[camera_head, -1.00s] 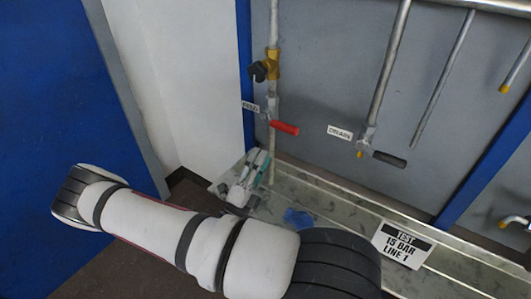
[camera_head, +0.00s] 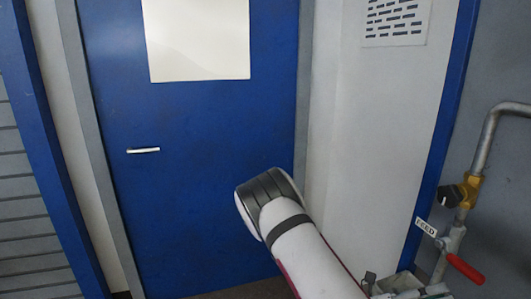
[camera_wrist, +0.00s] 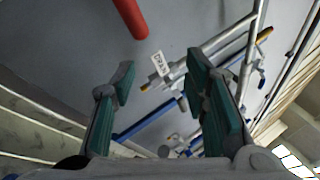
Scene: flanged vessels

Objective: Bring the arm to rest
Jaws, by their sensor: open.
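My gripper (camera_wrist: 160,80) is open in the wrist view, with its two teal-padded fingers wide apart and nothing between them. Behind the gap are a grey panel and a pipe fitting with a DRAIN label (camera_wrist: 158,63). In the head view, my white and grey arm (camera_head: 300,245) reaches up from the bottom edge, in front of the blue door. Part of what looks like my gripper shows at the bottom right, below the feed valve, mostly cut off by the frame.
A red bar (camera_wrist: 130,15) hangs at the top of the wrist view. The blue door (camera_head: 200,190) with a handle (camera_head: 143,150) stands at the left.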

